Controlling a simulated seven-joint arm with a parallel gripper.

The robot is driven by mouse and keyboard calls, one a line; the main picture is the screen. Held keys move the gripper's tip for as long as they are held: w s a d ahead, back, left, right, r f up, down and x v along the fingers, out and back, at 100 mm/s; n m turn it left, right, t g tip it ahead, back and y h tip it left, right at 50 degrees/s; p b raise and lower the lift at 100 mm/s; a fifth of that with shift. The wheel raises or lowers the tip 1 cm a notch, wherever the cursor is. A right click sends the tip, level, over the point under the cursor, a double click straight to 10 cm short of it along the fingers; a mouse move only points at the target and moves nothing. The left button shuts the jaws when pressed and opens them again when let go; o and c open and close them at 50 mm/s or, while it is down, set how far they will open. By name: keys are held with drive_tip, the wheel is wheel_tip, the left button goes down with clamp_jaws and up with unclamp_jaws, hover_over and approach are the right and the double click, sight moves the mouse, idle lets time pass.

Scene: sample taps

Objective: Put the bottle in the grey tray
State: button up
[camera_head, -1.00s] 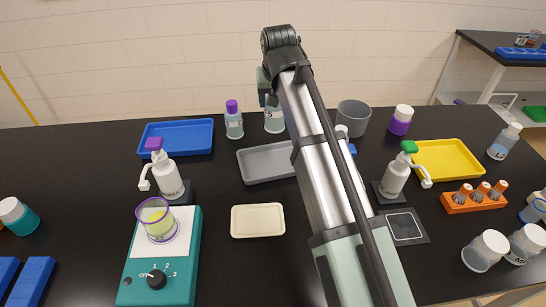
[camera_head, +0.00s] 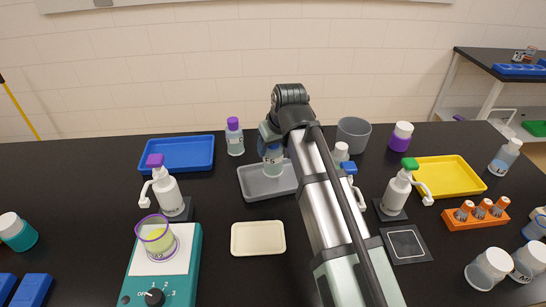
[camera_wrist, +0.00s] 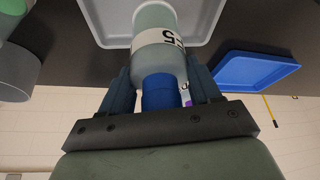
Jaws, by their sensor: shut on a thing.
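My gripper (camera_wrist: 158,88) is shut on a clear bottle (camera_wrist: 158,30) with a blue cap and a white label marked with a 5. The bottle is upright in the head view (camera_head: 272,162), in front of my arm's end, over the grey tray (camera_head: 263,194). Its base shows within the tray's outline. I cannot tell whether it touches the tray floor. The tray's pale rim also shows at the top of the wrist view (camera_wrist: 97,32). My arm hides the tray's right end in the head view.
A blue tray (camera_head: 177,153) and a purple-capped bottle (camera_head: 235,139) stand behind and left of the grey tray. A grey cup (camera_head: 353,135) stands behind right. A cream dish (camera_head: 257,238) lies in front. White pump bottles (camera_head: 168,196) (camera_head: 397,192) stand on both sides.

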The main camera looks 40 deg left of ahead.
sight(273, 156)
drive_tip(key=shift+f, duration=2.05)
drive_tip(key=shift+f, duration=0.1)
drive_tip(key=o, duration=1.6)
drive_tip(key=v, duration=1.2)
